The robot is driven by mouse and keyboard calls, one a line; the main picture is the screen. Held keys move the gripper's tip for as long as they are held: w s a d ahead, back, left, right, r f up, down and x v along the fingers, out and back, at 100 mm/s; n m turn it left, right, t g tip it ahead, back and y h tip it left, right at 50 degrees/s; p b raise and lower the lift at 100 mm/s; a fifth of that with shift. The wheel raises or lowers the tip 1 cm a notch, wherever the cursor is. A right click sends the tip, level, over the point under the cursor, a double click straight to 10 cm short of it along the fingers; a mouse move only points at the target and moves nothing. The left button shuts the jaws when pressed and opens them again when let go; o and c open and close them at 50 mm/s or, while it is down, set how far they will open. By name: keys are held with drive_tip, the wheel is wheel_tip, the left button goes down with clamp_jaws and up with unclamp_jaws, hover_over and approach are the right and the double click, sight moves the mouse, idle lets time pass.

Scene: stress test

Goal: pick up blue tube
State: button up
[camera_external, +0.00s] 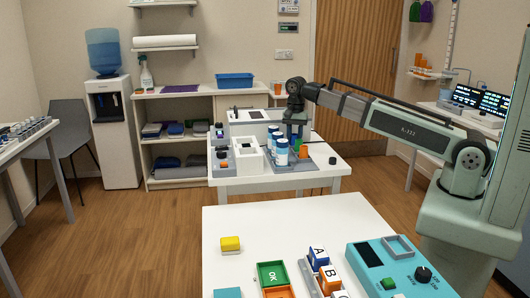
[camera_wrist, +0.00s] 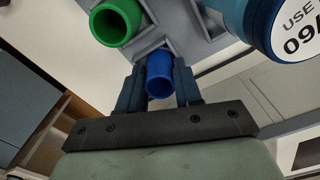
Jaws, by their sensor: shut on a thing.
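The blue tube (camera_wrist: 160,72) shows in the wrist view between the two dark fingers of my gripper (camera_wrist: 158,88). The fingers are shut on it, and its open round end faces the camera. Its lower part is hidden, so I cannot tell whether it is clear of the grey rack (camera_wrist: 185,22) behind it. In the external view my gripper (camera_external: 296,128) is low over the far table, and the blue tube cannot be made out clearly there.
A green tube (camera_wrist: 112,24) stands beside the blue one in the wrist view. A blue-capped bottle (camera_wrist: 284,24) is close on the right. In the external view several white and blue bottles (camera_external: 281,152) stand left of my gripper.

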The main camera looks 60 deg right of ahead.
drive_tip(key=c, duration=0.4)
drive_tip(key=shift+r, duration=0.1)
